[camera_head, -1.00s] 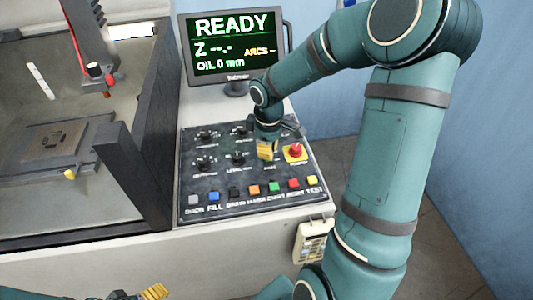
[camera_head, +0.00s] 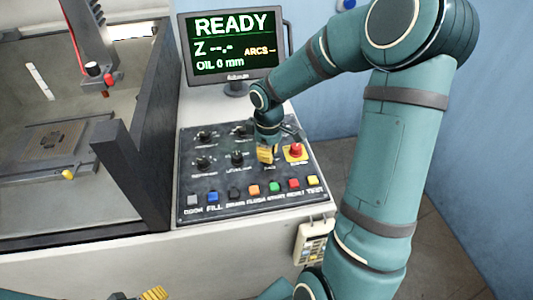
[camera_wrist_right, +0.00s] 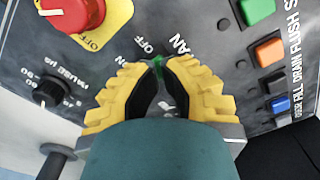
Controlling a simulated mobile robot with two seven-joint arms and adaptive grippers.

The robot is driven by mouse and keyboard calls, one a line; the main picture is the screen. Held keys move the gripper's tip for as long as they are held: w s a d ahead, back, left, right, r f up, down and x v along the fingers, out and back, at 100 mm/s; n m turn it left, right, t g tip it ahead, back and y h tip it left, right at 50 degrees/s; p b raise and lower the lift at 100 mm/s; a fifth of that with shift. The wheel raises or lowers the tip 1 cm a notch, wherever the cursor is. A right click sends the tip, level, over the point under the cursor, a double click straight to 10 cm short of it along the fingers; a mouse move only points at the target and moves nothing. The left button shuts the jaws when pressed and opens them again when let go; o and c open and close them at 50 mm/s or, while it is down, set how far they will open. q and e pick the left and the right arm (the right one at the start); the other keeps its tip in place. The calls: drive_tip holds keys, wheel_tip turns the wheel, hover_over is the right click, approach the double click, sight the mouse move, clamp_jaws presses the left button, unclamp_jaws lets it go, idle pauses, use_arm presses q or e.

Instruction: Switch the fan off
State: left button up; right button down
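The fan switch on the control panel (camera_head: 222,168) is mostly hidden by my right gripper (camera_head: 266,157). In the right wrist view, the FAN and OFF lettering (camera_wrist_right: 165,45) shows just past the fingertips. My right gripper (camera_wrist_right: 159,68) has its yellow, black-padded fingers drawn together there, tips nearly meeting. A small green bit (camera_wrist_right: 157,62) shows between the tips. I cannot tell whether the fingers grip the switch or only touch it.
A red emergency button (camera_head: 296,150) on a yellow plate sits close right of my right gripper. Dark knobs (camera_head: 204,162) lie to its left, coloured push buttons (camera_head: 254,190) in front. The READY monitor (camera_head: 233,48) stands behind. The machine tank is at left.

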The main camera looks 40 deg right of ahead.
drive_tip(key=shift+f+b, duration=0.3)
drive_tip(key=shift+f, duration=0.1)
drive_tip(key=shift+r, duration=0.1)
drive_tip(key=shift+r+p, duration=3)
drive_tip(key=shift+r, duration=0.5)
drive_tip(key=shift+f, duration=0.1)
